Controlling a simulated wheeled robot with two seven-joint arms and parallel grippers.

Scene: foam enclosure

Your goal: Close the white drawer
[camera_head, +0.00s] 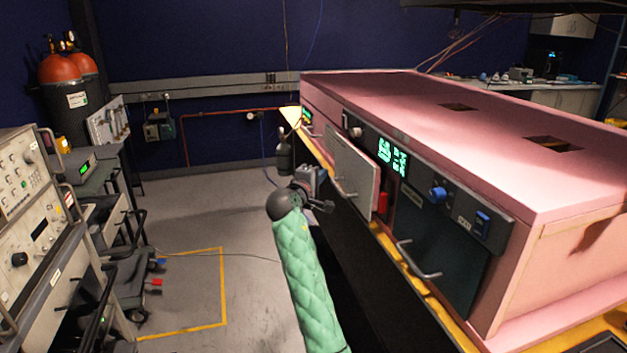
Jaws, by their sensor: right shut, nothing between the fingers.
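The white drawer (350,158) is a pale panel front with a bar handle low on it, in the pink foam enclosure's near long side. It stands out from the enclosure's face, with a pink side edge showing. My right gripper (322,190), on the arm with the green quilted sleeve, is shut and empty. In the picture it is just left of the drawer front, close to the handle; I cannot tell whether it touches. My left gripper is not in view.
The pink enclosure (430,110) rests on a yellow-edged bench. Right of the drawer are a red object (383,202), green displays (392,155) and a dark door (440,245) with a handle. Instrument racks (30,200) stand at left. The grey floor between is open.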

